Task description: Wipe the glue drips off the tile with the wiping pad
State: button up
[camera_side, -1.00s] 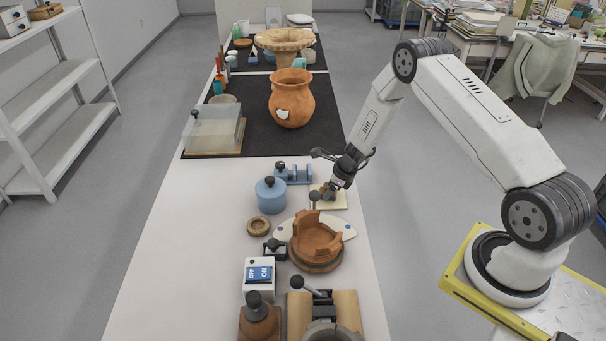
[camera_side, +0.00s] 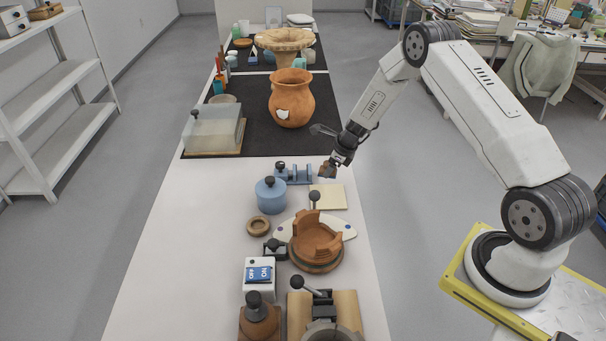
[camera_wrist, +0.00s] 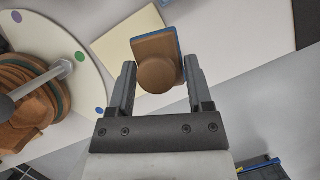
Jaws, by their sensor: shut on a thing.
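My gripper (camera_side: 330,165) is shut on the wiping pad (camera_wrist: 154,62), a brown wooden block with a round knob and a blue layer along its edge. The pad shows small in the side view (camera_side: 326,173), just beyond the tile's far edge and seemingly raised. The tile (camera_side: 330,198) is a flat cream square on the white table, with its top mostly uncovered. In the wrist view the tile (camera_wrist: 122,40) lies to the left of the pad. I cannot make out glue drips on it at this size.
A blue rack (camera_side: 293,174) stands close left of my gripper, with a blue lidded pot (camera_side: 270,195) nearer. A terracotta vessel (camera_side: 316,240) sits on a white turntable plate (camera_side: 346,231) in front of the tile. The table's right edge is close.

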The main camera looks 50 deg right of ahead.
jog(key=shift+r, duration=1.1)
jog(key=shift+s, duration=0.1)
